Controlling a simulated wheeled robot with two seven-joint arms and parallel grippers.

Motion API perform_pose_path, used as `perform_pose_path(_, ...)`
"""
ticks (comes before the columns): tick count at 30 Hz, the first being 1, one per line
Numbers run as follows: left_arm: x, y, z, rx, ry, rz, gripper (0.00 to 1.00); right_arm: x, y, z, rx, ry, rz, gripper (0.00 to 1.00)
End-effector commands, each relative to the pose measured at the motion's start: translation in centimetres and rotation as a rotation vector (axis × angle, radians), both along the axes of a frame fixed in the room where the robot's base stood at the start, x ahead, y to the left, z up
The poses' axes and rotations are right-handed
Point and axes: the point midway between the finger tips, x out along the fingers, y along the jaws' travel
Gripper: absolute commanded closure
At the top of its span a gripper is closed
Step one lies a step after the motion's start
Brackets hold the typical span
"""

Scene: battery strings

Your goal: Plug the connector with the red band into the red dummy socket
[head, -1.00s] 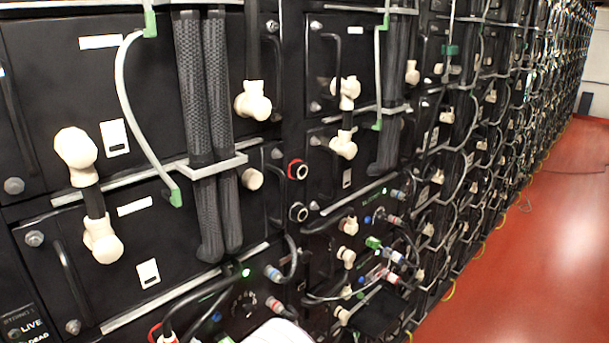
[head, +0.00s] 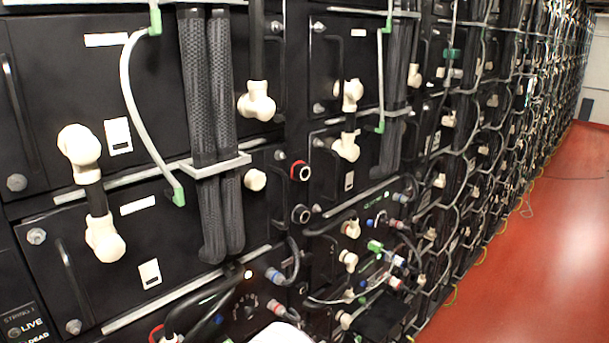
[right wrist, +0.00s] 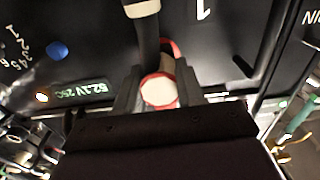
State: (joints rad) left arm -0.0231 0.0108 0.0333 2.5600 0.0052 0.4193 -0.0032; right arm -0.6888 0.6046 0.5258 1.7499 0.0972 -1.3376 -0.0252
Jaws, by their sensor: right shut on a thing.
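In the right wrist view my right gripper (right wrist: 158,100) is shut on the connector with the red band (right wrist: 158,90), whose end is white with red along its edge. A black cable (right wrist: 147,40) runs up behind it. A red ring (right wrist: 172,50) shows just behind the fingers; whether the connector is seated in it cannot be told. In the head view the red dummy socket (head: 299,171), a red-rimmed round port, is empty on the rack post.
A black-rimmed dummy socket (head: 300,214) sits below the red one. Padded cables (head: 208,85) and white elbow connectors (head: 80,146) stick out from the black racks. Small plugs (head: 276,276) crowd the lower panel. The red floor (head: 540,260) is clear at right.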

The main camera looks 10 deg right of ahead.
Motion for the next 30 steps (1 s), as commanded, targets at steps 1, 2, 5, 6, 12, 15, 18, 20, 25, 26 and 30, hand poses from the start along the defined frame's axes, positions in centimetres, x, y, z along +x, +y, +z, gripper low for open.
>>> perform_pose_path(1,0.0,0.0,0.0,0.000,0.000,0.000,0.67,-0.2,-0.1,0.0,-0.001,0.001,0.000,0.98)
perform_pose_path(2,0.0,0.0,0.0,0.000,0.000,0.000,0.67,-0.2,-0.1,0.0,-0.001,0.001,0.000,0.98)
perform_pose_path(5,0.0,0.0,0.0,0.000,0.000,0.000,0.67,-0.5,-0.3,0.0,0.001,-0.001,0.000,0.98)
perform_pose_path(6,0.0,0.0,0.0,0.000,0.000,0.000,0.67,-0.6,-0.4,0.1,0.001,-0.001,0.000,0.98)
perform_pose_path(12,0.0,0.0,-0.1,0.000,0.000,0.000,0.67,-1.2,-0.8,0.0,0.000,0.000,0.000,0.98)
perform_pose_path(15,0.0,0.0,-0.1,0.000,0.000,0.000,0.67,-1.5,-1.0,0.0,0.001,-0.001,0.000,0.98)
perform_pose_path(18,0.0,0.0,-0.1,0.000,0.000,0.000,0.67,-1.8,-1.2,0.1,0.001,-0.002,0.000,0.98)
perform_pose_path(20,0.0,0.0,-0.1,0.000,0.000,0.000,0.67,-1.9,-1.3,0.1,0.001,-0.001,0.000,0.98)
perform_pose_path(25,0.0,0.0,-0.1,0.000,0.000,0.000,0.67,-2.4,-1.6,0.0,0.001,-0.001,0.000,0.98)
perform_pose_path(26,0.0,0.0,-0.1,0.000,0.000,0.000,0.67,-2.5,-1.7,0.0,0.001,-0.001,0.000,0.98)
perform_pose_path(30,0.0,0.0,-0.1,0.000,0.000,0.000,0.67,-2.7,-1.8,0.1,0.001,-0.002,0.000,0.98)
